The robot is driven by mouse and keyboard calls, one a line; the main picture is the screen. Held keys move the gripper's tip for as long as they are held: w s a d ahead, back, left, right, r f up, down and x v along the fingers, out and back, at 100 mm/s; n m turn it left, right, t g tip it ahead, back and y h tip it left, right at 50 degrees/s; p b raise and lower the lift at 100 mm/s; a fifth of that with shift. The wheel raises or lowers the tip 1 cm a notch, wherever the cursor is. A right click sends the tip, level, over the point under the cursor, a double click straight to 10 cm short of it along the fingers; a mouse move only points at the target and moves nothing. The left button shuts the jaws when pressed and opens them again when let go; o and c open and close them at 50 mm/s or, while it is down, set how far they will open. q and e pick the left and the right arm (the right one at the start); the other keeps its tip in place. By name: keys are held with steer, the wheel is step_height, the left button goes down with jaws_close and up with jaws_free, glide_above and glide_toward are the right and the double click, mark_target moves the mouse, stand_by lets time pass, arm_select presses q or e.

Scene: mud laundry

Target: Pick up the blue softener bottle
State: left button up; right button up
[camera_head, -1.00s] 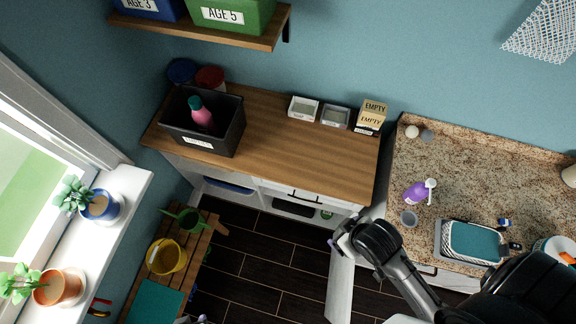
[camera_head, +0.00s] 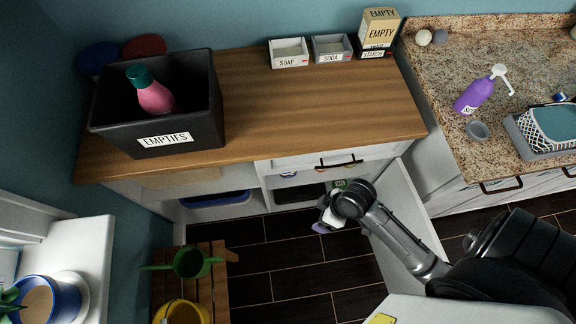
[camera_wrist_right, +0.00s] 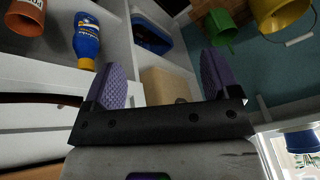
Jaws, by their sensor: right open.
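A blue bottle (camera_wrist_right: 87,36) with a yellow cap shows at the upper left of the right wrist view, inside the white cabinet. The picture is upside down there, so the bottle looks upright. In the head view I cannot make it out under the wooden counter. My right gripper (camera_wrist_right: 162,80) is open and empty, its purple pads wide apart, with the bottle beyond the left pad and apart from it. In the head view the right gripper (camera_head: 330,214) is in front of the cabinet, below the drawer. My left gripper is out of view.
An open white cabinet door (camera_head: 412,215) stands beside my right arm. An orange container (camera_wrist_right: 25,16) is near the bottle. A black EMPTIES bin (camera_head: 195,133) with a pink bottle (camera_head: 153,96) stands on the wooden counter (camera_head: 290,105). A purple bottle (camera_head: 474,96) stands on the granite counter.

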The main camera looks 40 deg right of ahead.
steer(key=w+d+f+n+y+b, duration=0.1)
steer(key=w+d+f+y+b, duration=0.2)
steer(key=f+b, duration=0.9)
steer(key=w+d+f+n+y+b, duration=0.15)
steer(key=w+f+b, duration=0.35)
steer(key=f+b, duration=0.6)
steer(key=w+d+r+n+t+y+b, duration=0.1)
steer(key=w+d+r+t+y+b, duration=0.15)
steer(key=w+d+t, duration=0.45)
steer(key=w+d+r+n+t+y+b, duration=0.1)
steer(key=w+d+r+t+y, duration=0.15)
steer(key=w+d, duration=0.45)
steer(key=shift+m+y, duration=0.25)
steer(key=b+x, duration=0.1)
steer(key=x, duration=0.2)
steer(key=b+x, duration=0.1)
steer(key=x, duration=0.2)
steer(key=b+x, duration=0.1)
steer(key=x, duration=0.3)
steer(key=shift+w+d+f, duration=0.15)
steer(key=shift+w+f, duration=0.1)
steer(key=shift+f, duration=0.05)
steer(key=shift+w, duration=0.15)
steer(key=shift+c, duration=1.3)
jaws_close()
